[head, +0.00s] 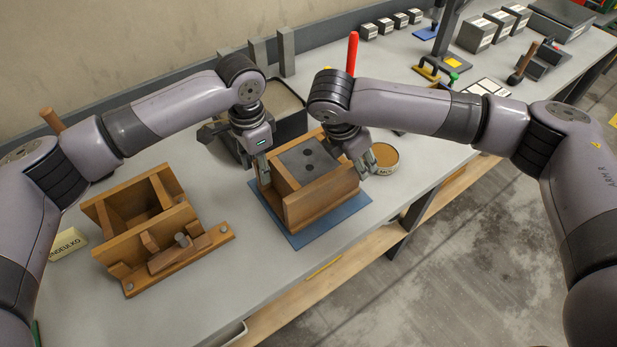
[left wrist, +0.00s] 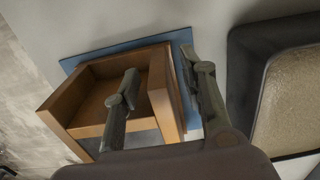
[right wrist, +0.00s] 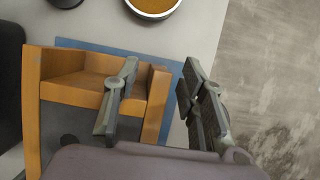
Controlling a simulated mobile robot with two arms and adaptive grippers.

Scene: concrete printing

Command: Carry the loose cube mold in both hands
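A wooden cube mold (head: 312,208) with a dark grey block (head: 310,158) with round holes inside stands on a blue mat (head: 295,239). The mold also shows in the left wrist view (left wrist: 160,88) and the right wrist view (right wrist: 157,105). My left gripper (head: 258,168) is open at the mold's left wall, one finger inside and one outside. My right gripper (head: 364,163) is open at the right wall, likewise straddling it. In both wrist views gaps show between fingers and wall. The fingertips' lower ends are partly hidden.
A second wooden mold (head: 172,218) with a clamp stands to the left. A round tin (head: 384,157) sits close beside my right gripper. A dark-rimmed tray (head: 290,122) lies behind the mold. The bench front between the molds is clear.

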